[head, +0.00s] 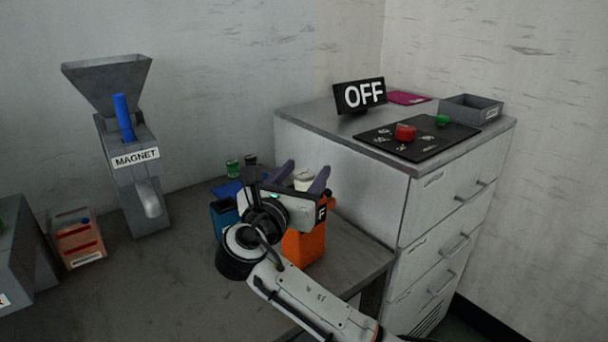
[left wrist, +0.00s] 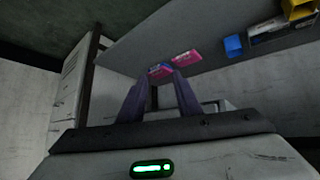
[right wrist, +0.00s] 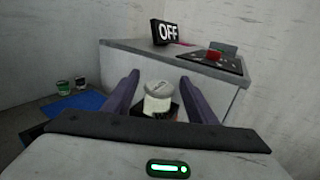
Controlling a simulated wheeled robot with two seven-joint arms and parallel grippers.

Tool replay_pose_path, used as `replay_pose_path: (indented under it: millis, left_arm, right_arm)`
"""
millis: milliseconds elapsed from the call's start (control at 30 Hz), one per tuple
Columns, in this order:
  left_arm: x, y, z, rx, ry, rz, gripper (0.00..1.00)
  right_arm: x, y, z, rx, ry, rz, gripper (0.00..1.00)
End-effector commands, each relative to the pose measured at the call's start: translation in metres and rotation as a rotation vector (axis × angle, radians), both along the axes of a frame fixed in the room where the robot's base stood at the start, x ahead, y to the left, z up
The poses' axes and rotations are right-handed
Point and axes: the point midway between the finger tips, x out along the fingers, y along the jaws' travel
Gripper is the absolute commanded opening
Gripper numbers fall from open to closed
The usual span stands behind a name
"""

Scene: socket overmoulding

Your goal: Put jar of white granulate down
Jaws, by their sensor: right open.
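The jar of white granulate (right wrist: 158,105) has a pale grey lid and stands between the fingers of my right gripper (right wrist: 158,82) in the right wrist view. Its white top (head: 303,180) also shows in the head view. My right gripper (head: 305,176) is open around the jar, with gaps beside it in the wrist view. The jar's base is hidden; a dark box edge shows around it. My left gripper (left wrist: 163,74) appears only in its own wrist view, with its fingers apart and no object seen held.
An orange container (head: 305,248) and a blue one (head: 222,216) stand around my right wrist. Green and dark jars (head: 233,168) stand behind. The magnet hopper (head: 140,185) is left. A drawer cabinet (head: 400,220) with an OFF sign (head: 360,95) borders the table right.

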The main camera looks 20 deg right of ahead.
Motion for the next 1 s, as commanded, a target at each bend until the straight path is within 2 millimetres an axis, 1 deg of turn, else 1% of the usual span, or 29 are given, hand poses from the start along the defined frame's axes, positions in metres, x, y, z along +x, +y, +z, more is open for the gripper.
replay_pose_path:
  millis: [167, 400, 600, 767, 1000]
  left_arm:
    - [0.001, 0.0, 0.001, 0.0, -0.001, 0.0, 0.31]
    - [0.002, 0.0, 0.002, 0.0, -0.003, 0.001, 0.31]
    - [0.002, 0.0, 0.002, 0.0, -0.004, 0.001, 0.31]
    - [0.002, 0.0, 0.002, 0.0, -0.005, 0.001, 0.31]
    - [0.002, 0.001, 0.003, 0.0, -0.005, 0.002, 0.31]
  right_arm:
    - [-0.019, 0.017, -0.001, 0.004, 0.0, 0.004, 0.52]
    - [-0.06, 0.049, -0.001, 0.004, 0.0, 0.004, 0.52]
    - [-0.085, 0.069, 0.0, 0.002, 0.0, 0.002, 0.52]
    - [-0.093, 0.075, 0.0, 0.001, 0.0, 0.002, 0.52]
    - [-0.093, 0.076, 0.0, 0.001, -0.001, 0.001, 0.52]
